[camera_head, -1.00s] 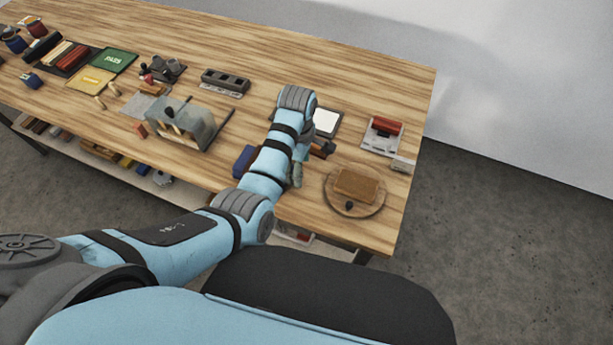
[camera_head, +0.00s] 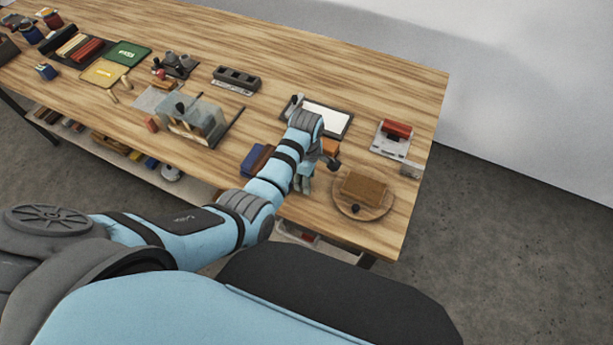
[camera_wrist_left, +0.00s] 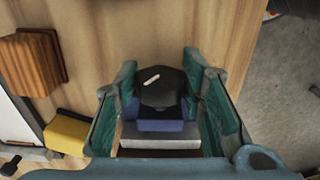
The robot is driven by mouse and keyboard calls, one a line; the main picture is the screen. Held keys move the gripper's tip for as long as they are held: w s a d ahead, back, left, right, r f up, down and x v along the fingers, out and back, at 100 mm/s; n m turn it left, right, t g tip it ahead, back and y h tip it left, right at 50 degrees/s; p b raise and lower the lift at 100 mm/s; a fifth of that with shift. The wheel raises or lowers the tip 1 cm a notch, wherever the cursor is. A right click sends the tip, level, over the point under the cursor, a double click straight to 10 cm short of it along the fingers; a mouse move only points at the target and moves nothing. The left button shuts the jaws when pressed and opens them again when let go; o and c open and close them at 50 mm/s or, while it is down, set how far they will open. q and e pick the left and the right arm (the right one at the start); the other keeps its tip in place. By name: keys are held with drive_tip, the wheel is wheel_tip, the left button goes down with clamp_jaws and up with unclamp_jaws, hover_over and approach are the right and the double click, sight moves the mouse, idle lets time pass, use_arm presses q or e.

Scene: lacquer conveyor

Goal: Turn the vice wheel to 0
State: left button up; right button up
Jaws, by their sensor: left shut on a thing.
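The vice wheel (camera_wrist_left: 160,89) is a black, many-sided knob with a short white mark in the left wrist view. The wheel sits at a blue and grey vice body (camera_wrist_left: 160,135). My left gripper (camera_wrist_left: 165,85) is shut on the wheel, with one green-padded finger on each side. In the head view my left gripper (camera_head: 304,182) points down near the table's front edge, and my wrist hides most of the vice. No scale or 0 is readable. My right gripper is not in view.
A brown block (camera_wrist_left: 30,62) and a yellow block (camera_wrist_left: 67,132) stand close to the gripper. In the head view a white panel (camera_head: 326,117) lies behind my wrist. A round wooden board (camera_head: 378,211) with a brown block is to the right. Bare wood lies behind the panel.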

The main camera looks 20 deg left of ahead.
use_arm(q)
drive_tip(key=t, duration=0.3)
drive_tip(key=shift+s+f, duration=0.15)
drive_tip(key=shift+s, duration=0.15)
drive_tip(key=shift+w+t, duration=0.1)
drive_tip(key=shift+t, duration=0.4)
drive_tip(key=o, duration=1.1)
drive_tip(key=shift+o, duration=0.2)
drive_tip(key=v, duration=1.2)
drive_tip(key=shift+a, duration=0.1)
